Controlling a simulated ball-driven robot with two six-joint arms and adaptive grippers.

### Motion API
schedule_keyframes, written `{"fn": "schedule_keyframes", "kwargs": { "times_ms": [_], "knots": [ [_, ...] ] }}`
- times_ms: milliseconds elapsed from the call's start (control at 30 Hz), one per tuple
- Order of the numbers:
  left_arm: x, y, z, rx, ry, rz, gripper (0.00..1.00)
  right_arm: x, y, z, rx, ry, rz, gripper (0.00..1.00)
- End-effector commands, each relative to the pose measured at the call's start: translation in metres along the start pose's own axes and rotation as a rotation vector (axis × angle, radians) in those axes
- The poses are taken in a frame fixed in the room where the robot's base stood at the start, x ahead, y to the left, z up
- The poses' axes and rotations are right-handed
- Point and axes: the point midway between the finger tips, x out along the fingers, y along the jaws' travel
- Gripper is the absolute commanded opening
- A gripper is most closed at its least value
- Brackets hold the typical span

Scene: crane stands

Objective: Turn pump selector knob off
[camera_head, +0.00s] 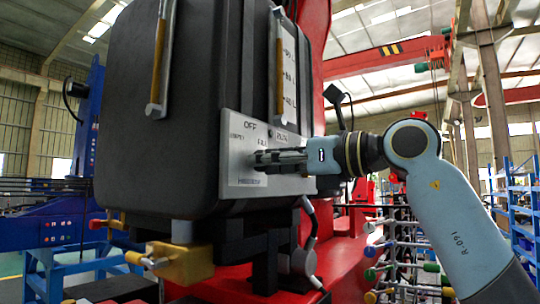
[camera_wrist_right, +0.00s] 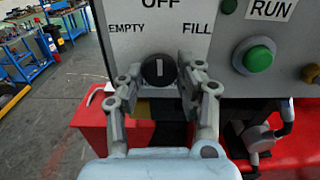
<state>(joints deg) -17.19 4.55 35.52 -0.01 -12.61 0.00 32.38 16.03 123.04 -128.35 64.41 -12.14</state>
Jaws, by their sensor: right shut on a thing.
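The pump selector knob (camera_wrist_right: 158,70) is a round black knob on a grey panel (camera_head: 242,172) with OFF above it, EMPTY on its left and FILL on its right. Its white mark is upright, in line with OFF. My right gripper (camera_head: 262,160) reaches in from the right and is shut on the knob, one finger on each side of it in the right wrist view. In the head view the fingers hide the knob. My left gripper is not in view.
The panel sits low on a big black tank (camera_head: 160,110). A green button (camera_wrist_right: 257,57) under a RUN label is to the right of the knob. A yellow valve body (camera_head: 180,262) is below the tank. A rack of coloured handles (camera_head: 405,255) stands at the lower right.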

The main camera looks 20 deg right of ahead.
Motion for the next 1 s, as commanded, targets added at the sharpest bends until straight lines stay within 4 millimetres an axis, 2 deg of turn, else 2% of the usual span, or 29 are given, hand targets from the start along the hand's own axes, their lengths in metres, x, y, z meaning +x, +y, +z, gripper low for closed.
{"fn": "schedule_keyframes", "kwargs": {
  "times_ms": [600, 633, 700, 800, 1000],
  "knots": [
    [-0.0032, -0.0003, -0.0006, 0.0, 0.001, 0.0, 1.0, 0.0, -0.0003, 0.0002, 0.049, -0.001, -0.001, 0.04],
    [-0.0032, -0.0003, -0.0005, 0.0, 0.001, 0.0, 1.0, 0.0, -0.0003, 0.0003, 0.049, -0.001, -0.001, 0.37],
    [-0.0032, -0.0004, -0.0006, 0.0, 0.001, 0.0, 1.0, 0.0, -0.0002, 0.0003, 0.049, -0.001, -0.001, 0.46],
    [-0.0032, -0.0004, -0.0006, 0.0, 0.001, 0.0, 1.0, 0.0, -0.0002, 0.0002, 0.049, -0.001, -0.001, 0.59],
    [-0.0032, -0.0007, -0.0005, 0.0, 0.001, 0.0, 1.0, 0.0, -0.0001, 0.0001, 0.049, -0.001, 0.0, 0.59]
  ]
}}
